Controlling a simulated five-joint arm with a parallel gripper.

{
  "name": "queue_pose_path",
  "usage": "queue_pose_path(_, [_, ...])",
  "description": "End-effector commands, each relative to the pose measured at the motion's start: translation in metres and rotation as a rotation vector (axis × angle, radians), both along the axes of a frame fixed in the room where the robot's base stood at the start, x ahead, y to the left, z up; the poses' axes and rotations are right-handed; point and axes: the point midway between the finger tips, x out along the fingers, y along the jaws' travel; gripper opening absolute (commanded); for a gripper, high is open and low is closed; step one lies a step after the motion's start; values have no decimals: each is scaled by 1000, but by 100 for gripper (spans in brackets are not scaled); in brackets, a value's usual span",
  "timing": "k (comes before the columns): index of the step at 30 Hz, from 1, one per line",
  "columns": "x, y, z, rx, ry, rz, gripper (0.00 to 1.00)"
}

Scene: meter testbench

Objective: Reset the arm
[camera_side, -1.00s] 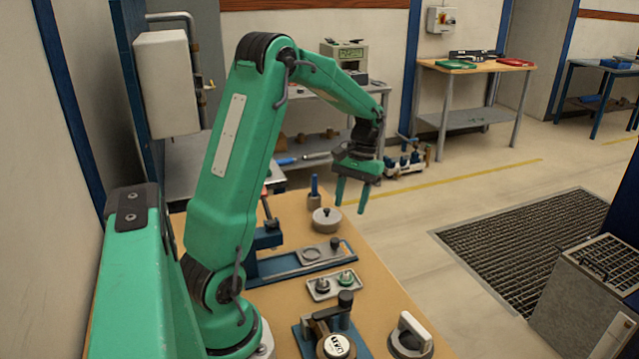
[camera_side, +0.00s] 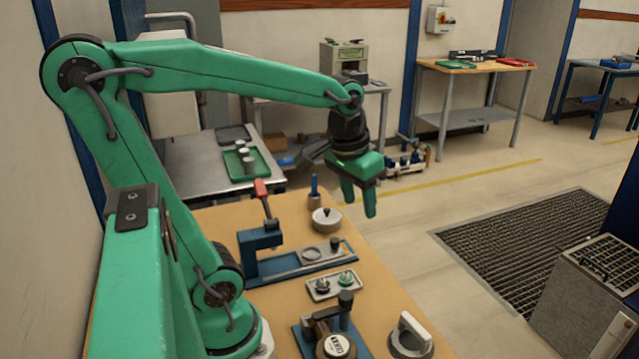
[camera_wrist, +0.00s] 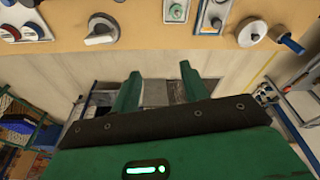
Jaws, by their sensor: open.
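My gripper (camera_side: 358,196) is green, with its two fingers pointing down and apart. It hangs in the air past the far right edge of the wooden bench (camera_side: 385,303), holding nothing. In the wrist view the two fingers (camera_wrist: 158,88) are spread with floor showing between them. My arm is bent, its upper link leaning back to the left and its forelink reaching right, nearly level.
On the bench are a blue fixture with a red-tipped lever (camera_side: 262,240), a small tray with two parts (camera_side: 334,286), a round lidded pot (camera_side: 326,219), a meter (camera_side: 337,346) and a grey-handled knob (camera_side: 410,336). A metal side table with a green tray (camera_side: 262,164) stands behind.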

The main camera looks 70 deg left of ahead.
Motion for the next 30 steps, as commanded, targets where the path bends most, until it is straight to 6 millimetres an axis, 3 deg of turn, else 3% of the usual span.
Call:
queue_pose_path(6, [-24, -26, 7, 23, -113, -102, 45])
queue_pose_path(15, [-50, -48, 7, 40, -237, -209, 45])
queue_pose_path(30, [-55, -52, 5, 43, -266, -234, 45])
